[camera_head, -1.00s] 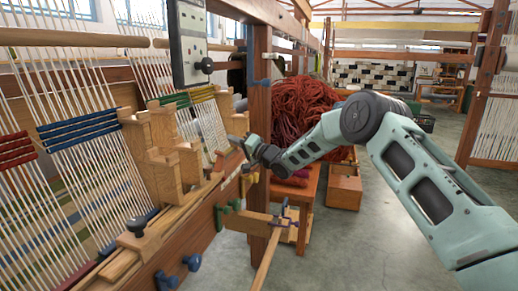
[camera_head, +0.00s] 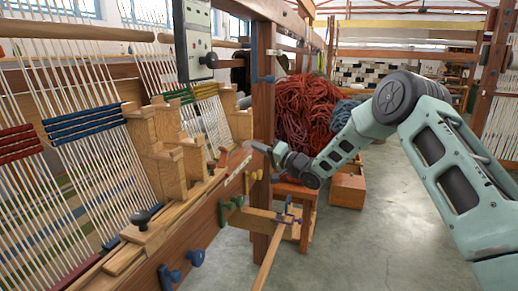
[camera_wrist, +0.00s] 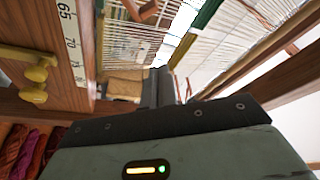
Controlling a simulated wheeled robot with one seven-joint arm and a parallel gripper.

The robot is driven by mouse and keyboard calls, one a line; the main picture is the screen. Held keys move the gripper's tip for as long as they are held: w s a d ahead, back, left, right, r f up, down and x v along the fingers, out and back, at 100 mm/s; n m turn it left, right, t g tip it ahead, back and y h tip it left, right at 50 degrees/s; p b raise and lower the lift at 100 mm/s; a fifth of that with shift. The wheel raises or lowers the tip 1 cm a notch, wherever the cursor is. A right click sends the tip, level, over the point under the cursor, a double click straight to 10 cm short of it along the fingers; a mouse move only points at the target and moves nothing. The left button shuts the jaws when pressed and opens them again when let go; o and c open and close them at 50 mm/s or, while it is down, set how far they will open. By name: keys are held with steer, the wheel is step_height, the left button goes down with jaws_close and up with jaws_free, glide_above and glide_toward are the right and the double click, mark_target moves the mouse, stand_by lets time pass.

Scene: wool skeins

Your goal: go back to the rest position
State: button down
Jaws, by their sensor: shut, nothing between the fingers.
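My gripper (camera_head: 262,147) is shut and empty at the end of my extended arm, near the right end of the loom's wooden front. It is in front of the dark upright post. In the wrist view my gripper (camera_wrist: 166,88) shows its dark fingers close together, pointing toward the loom's warp threads (camera_wrist: 135,42). No wool is held between them.
The loom (camera_head: 150,180) with wooden blocks and blue and green knobs fills the left. A red yarn heap (camera_head: 308,112) lies behind my forearm, above a wooden stool (camera_head: 290,195). A wooden box (camera_head: 347,188) stands on the floor. The grey floor (camera_head: 380,240) is open at lower right.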

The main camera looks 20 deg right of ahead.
steer(key=shift+a+r, duration=0.1)
steer(key=s+a+r+n+g+h+p, duration=0.1)
steer(key=s+a+r+g+h+p, duration=0.15)
steer(key=a, duration=0.25)
steer(key=s+a+r+n+g+h+p, duration=0.1)
steer(key=s+a+r, duration=0.1)
steer(key=s+a, duration=0.3)
steer(key=s+a+n+g+h+p, duration=0.25)
steer(key=s+a, duration=0.25)
steer(key=s, duration=0.4)
steer(key=s+d+n+g+h+p, duration=0.2)
steer(key=s+g, duration=0.3)
steer(key=s, duration=1.4)
steer(key=s+d+n+g+h+p, duration=0.1)
steer(key=s+d+n+g+h, duration=0.2)
steer(key=s, duration=1.5)
steer(key=shift+s+r+n+g+h+p, duration=0.45)
steer(key=shift+n+g, duration=0.4)
steer(key=shift+g, duration=0.15)
